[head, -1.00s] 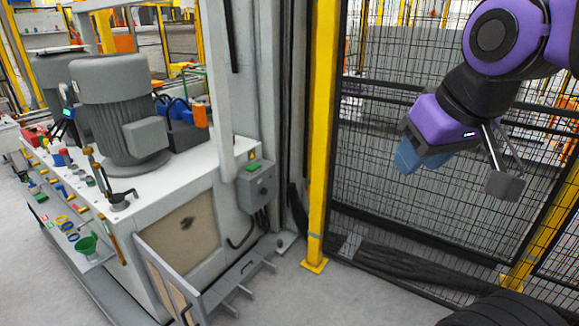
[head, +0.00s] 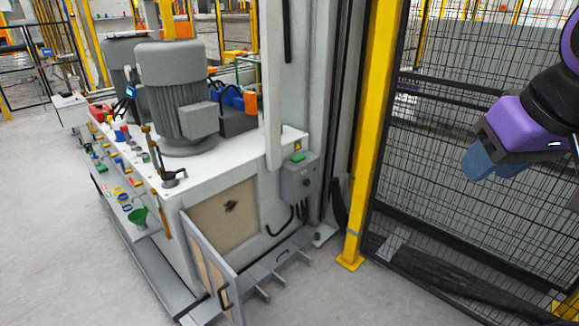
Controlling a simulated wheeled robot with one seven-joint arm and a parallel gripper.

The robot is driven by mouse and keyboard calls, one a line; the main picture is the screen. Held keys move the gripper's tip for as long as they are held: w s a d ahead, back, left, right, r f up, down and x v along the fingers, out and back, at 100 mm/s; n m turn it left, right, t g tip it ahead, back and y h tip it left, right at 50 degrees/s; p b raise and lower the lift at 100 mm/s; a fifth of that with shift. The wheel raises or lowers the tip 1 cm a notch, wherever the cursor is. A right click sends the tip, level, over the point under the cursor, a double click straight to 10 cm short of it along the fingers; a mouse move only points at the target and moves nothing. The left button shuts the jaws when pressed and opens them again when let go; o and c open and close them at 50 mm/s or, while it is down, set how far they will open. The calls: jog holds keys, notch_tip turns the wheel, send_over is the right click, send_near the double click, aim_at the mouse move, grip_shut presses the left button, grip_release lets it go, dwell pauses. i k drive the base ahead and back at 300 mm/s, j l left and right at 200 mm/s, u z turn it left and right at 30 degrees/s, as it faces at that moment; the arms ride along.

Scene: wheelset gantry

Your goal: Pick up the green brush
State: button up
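I cannot make out a green brush for certain. Small green items (head: 98,168) lie on the side ledge of the white machine, too small to identify. A green funnel (head: 138,217) sits lower along the same side, near several coloured rings. My gripper (head: 497,166), with a purple body and blue parts at its end, is at the far right in front of the mesh fence, well away from the machine. It is partly cut off by the picture edge. Whether its fingers are open or shut does not show.
The white machine (head: 232,178) carries a large grey motor (head: 175,90). An open grey door (head: 208,272) sticks out from its front. A yellow post (head: 375,130) and mesh fence (head: 440,160) stand to the right. Floor (head: 70,265) left of the machine is clear.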

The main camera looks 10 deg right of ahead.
aim_at(299, 158)
jog(key=i+l+u, duration=0.15)
jog(key=i, duration=0.35)
jog(key=i+l+u, duration=0.15)
jog(key=i, duration=0.4)
jog(key=i+l+u, duration=0.15)
jog(key=i, duration=0.35)
jog(key=i+l+u, duration=0.2)
jog(key=i+l, duration=0.15)
jog(key=i, duration=0.1)
